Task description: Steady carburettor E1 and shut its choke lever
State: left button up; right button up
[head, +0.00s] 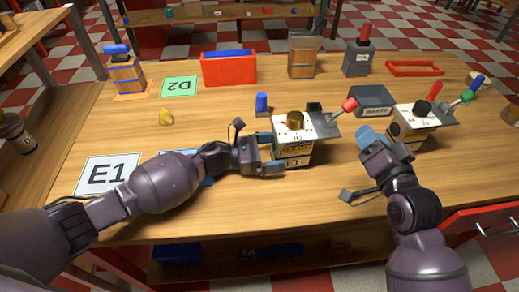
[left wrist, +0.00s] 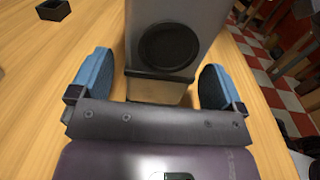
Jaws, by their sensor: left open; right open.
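A boxy white and grey carburettor (head: 295,148) with a brass cap stands upright mid-table; its small front label, possibly E1, is hard to read. A lever with a red knob (head: 349,105) sticks out to its upper right. My left gripper (head: 268,153) is open at its left side. In the left wrist view the blue fingers of my left gripper (left wrist: 156,85) stand either side of the grey body (left wrist: 178,20), with gaps showing. My right gripper (head: 358,165) is open and empty over the table, right of this carburettor and apart from it.
A similar carburettor (head: 408,128) with a green-knobbed lever stands at right. An E1 card (head: 106,175) lies at left. The front table is largely clear between my arms.

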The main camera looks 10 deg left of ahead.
pick_arm(q)
jog(key=shift+x, duration=1.4)
jog(key=c, duration=1.2)
